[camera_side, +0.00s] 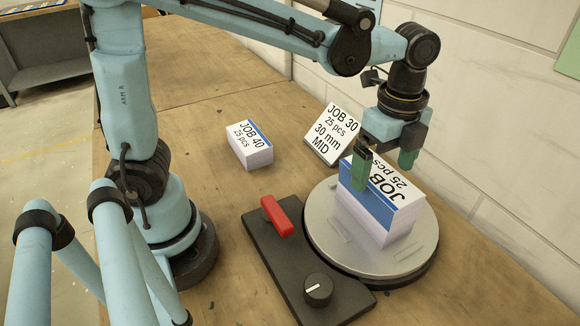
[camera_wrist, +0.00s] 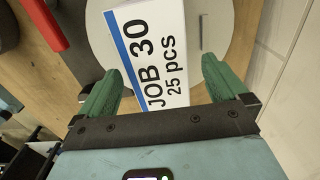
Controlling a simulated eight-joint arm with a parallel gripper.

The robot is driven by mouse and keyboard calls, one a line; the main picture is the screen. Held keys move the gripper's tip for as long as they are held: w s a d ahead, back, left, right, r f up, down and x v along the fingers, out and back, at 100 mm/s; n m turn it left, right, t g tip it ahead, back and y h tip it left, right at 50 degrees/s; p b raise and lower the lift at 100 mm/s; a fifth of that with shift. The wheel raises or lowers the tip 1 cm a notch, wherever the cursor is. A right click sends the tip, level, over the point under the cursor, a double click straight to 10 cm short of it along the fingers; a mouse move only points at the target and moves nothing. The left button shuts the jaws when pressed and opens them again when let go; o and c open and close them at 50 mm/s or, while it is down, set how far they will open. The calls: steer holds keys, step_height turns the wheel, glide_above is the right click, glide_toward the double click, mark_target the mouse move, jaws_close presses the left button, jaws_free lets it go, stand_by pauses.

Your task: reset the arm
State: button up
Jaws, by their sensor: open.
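My gripper (camera_side: 385,160) has green fingers and hangs over the round grey turntable at the right. It is open, with its fingers apart on either side of a tall stack labelled JOB (camera_side: 385,200). In the wrist view the label on the stack (camera_wrist: 155,50) reads JOB 30, 25 pcs, with a blue stripe. The open fingers of my gripper (camera_wrist: 158,88) show on both sides of its near end there. Whether the fingers touch the stack I cannot tell. The stack stands on the turntable (camera_side: 325,235).
A black panel (camera_side: 285,260) with a red lever (camera_side: 277,215) and a black knob (camera_side: 318,289) adjoins the turntable. A smaller JOB 40 stack (camera_side: 250,145) lies on the wooden table (camera_side: 200,80). A tilted JOB 30 card (camera_side: 335,134) stands behind, near the wall.

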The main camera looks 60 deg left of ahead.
steer(key=shift+f, duration=1.2)
steer(key=shift+r, duration=0.1)
steer(key=shift+r, duration=0.1)
step_height(320, 180, up, 12)
step_height(320, 180, down, 12)
steer(key=shift+f, duration=0.2)
steer(key=r, duration=0.5)
steer(key=shift+s+d+r, duration=0.2)
steer(key=shift+s+d, duration=0.05)
steer(key=shift+s, duration=0.05)
steer(key=s+d+r, duration=0.6)
steer(key=s+d, duration=0.1)
steer(key=s, duration=0.1)
steer(key=w+a+f+n, duration=0.1)
steer(key=a+f+n, duration=0.2)
steer(key=a+n, duration=1.1)
steer(key=shift+w+a, duration=0.2)
steer(key=shift+a, duration=0.55)
